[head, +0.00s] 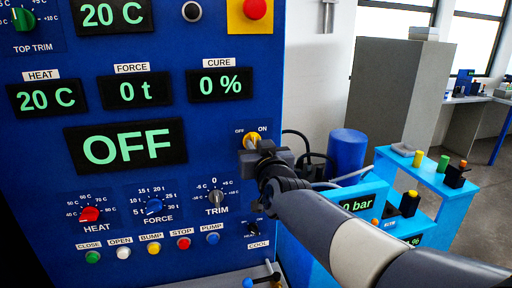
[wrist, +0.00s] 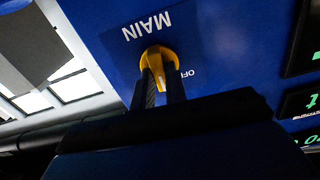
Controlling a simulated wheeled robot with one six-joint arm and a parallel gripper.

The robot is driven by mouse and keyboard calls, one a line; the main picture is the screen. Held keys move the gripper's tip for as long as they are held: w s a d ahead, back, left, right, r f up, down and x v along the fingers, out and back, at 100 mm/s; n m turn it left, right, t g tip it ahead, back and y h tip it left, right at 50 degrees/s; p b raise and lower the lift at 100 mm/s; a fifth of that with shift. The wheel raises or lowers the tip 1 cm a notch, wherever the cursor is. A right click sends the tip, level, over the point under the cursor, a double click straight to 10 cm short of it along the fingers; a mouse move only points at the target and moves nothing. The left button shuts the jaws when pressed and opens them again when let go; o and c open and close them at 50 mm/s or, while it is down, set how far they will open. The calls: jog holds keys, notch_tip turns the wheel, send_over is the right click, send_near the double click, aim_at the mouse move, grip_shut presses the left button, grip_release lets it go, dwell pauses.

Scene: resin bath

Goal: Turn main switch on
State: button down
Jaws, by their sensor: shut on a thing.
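The main switch (head: 252,139) is a yellow rotary knob on the blue panel, with OFF marked at its left and ON at its right. It also shows in the wrist view (wrist: 156,56), under the upside-down word MAIN, with OFF beside it. My gripper (head: 257,152) is shut on the knob, one dark finger on each side in the wrist view (wrist: 162,82). A pale pointer line shows on the knob between the fingers. I cannot tell exactly which mark it points to. The ON mark is hidden in the wrist view. The large display (head: 126,144) reads OFF.
A yellow plate with a red button (head: 255,9) is above the switch. Below are HEAT, FORCE and TRIM (head: 215,197) knobs, coloured buttons (head: 183,243) and a small COOL switch (head: 254,229). A light-blue console (head: 428,180) and a blue drum (head: 347,152) stand to the right.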

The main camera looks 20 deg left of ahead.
jog(key=shift+m+b, duration=0.3)
jog(key=m+b, duration=0.4)
jog(key=m, duration=0.4)
jog(key=shift+d, duration=0.1)
dwell(0.8)
jog(key=c, duration=1.4)
grip_release()
jog(key=shift+c, duration=0.2)
